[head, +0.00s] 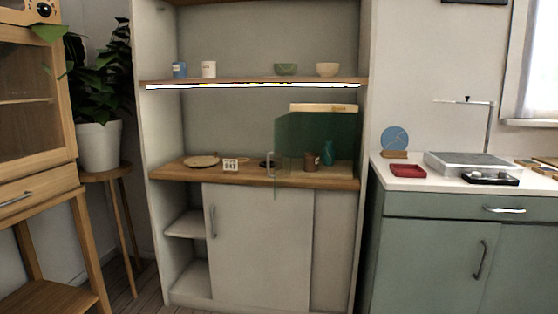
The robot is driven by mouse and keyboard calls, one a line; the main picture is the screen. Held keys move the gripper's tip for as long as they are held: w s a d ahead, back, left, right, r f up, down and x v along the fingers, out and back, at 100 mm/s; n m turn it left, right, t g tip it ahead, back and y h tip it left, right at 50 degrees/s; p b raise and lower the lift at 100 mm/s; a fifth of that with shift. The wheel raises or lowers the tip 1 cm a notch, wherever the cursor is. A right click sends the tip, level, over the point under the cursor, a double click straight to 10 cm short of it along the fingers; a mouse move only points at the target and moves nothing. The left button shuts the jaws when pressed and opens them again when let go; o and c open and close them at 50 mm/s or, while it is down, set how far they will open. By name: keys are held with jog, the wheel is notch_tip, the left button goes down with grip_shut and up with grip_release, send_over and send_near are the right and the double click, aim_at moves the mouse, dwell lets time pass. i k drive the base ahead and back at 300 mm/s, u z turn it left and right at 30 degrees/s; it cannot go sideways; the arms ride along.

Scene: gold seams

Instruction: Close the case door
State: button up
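A greenish glass door panel (305,135) stands at the right side of the middle bay of a tall pale case (230,120). A pale vertical handle (271,162) shows near its left edge. Its lower left corner hangs in front of the wooden counter edge, so it appears to stand out from the case, open. The left part of the bay is uncovered. A dark teal vase (328,152) and a brown cup (311,161) show at the panel, on the counter. My gripper is not in view.
Below the counter (165,171), a white sliding panel (260,240) leaves the left shelves exposed. A wooden cabinet (35,120) and potted plant (99,146) stand left. A green cabinet (435,240) with a white top stands right. Little floor shows.

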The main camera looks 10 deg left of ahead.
aim_at(281, 152)
jog(key=u, duration=0.6)
jog(key=i, duration=0.5)
jog(key=u, duration=0.9)
jog(key=i, duration=0.7)
jog(key=z, duration=0.65)
jog(key=i, duration=0.8)
jog(key=z, duration=1.3)
jog(key=k, duration=1)
jog(key=z, duration=0.15)
